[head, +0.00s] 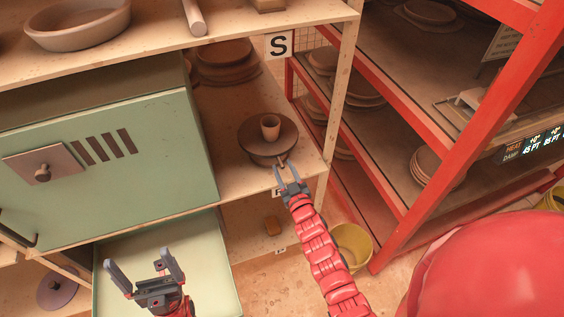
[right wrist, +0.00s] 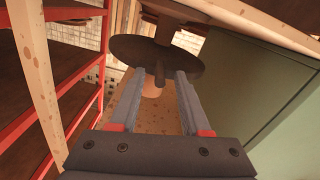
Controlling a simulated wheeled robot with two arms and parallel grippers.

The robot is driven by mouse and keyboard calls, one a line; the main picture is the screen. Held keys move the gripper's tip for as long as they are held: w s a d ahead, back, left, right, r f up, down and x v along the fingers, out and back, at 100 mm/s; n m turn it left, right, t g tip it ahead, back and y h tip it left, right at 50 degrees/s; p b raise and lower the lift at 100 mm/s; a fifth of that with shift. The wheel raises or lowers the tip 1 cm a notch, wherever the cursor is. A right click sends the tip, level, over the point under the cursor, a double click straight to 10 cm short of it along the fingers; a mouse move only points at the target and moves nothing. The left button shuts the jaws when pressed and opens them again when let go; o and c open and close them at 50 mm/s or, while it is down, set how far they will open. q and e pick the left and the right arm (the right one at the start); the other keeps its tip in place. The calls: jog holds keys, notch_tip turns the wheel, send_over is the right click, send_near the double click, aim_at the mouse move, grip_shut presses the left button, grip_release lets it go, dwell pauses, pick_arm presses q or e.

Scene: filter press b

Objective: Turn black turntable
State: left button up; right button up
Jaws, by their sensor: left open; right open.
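The black turntable (head: 252,143) is a dark round disc on a pedestal on the middle shelf. A small clay cup (head: 270,127) stands on it. In the right wrist view the turntable (right wrist: 130,52) appears upside down, with a short dark peg (right wrist: 160,74) at its near edge. My right gripper (head: 284,168) is open just in front of the turntable's front edge. The peg shows between its fingertips (right wrist: 164,76) in the wrist view; I cannot tell if they touch it. My left gripper (head: 140,261) is open and empty, lower left, over the pale green drawer.
A green cabinet (head: 110,180) stands left of the turntable. The wooden shelf post (head: 341,85) is close on the right. A red rack (head: 415,215) with stacked plates stands beyond it. A yellow bucket (head: 352,243) is on the floor below.

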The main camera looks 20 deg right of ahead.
jog(key=shift+w+r, duration=0.25)
jog(key=shift+w, duration=0.25)
jog(key=shift+w+f, duration=0.2)
jog(key=shift+w, duration=0.05)
grip_shut()
dwell(1.0)
